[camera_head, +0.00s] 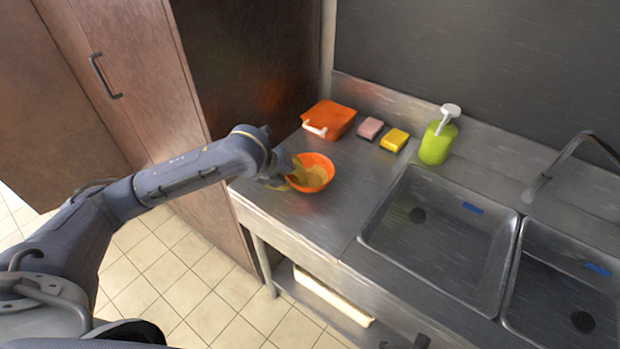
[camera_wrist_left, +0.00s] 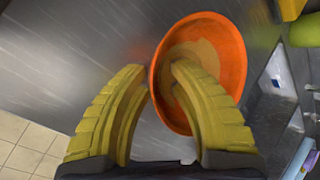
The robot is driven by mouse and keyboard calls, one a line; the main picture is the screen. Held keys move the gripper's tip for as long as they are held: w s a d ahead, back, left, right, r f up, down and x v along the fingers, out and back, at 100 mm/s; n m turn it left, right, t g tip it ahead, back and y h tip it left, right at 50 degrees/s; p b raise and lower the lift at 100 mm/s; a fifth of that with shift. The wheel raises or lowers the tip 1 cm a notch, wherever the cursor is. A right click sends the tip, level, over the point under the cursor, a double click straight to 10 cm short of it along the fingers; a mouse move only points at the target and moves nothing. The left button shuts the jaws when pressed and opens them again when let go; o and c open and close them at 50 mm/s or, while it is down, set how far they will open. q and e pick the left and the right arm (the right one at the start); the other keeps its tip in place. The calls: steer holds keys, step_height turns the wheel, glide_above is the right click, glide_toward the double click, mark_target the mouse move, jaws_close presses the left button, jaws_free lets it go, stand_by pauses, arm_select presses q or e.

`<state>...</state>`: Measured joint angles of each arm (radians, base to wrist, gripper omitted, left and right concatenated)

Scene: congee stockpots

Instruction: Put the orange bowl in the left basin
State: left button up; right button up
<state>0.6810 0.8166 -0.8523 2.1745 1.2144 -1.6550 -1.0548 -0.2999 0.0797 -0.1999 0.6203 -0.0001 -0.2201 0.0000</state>
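The orange bowl (camera_head: 322,163) sits on the steel counter, left of the basins; its inside looks yellowish-brown. My left gripper (camera_head: 292,177) is at the bowl's left side. In the left wrist view the gripper's yellow fingers (camera_wrist_left: 161,72) are apart, straddling the near rim of the bowl (camera_wrist_left: 232,60). One finger is over the inside and the other is outside, close to the rim. A firm hold is not visible. The left basin (camera_head: 440,270) is empty apart from a drain and a blue mark.
An orange box-like item (camera_head: 335,113), a pink sponge (camera_head: 370,127), a yellow sponge (camera_head: 395,139) and a green soap dispenser (camera_head: 436,146) line the back of the counter. A faucet (camera_head: 565,160) stands behind the right basin (camera_head: 560,265). Counter between bowl and left basin is clear.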

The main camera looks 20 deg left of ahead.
arm_select(q)
steer(key=shift+o, duration=0.2)
steer(key=shift+w+f, duration=0.1)
jaws_close()
stand_by(0.5)
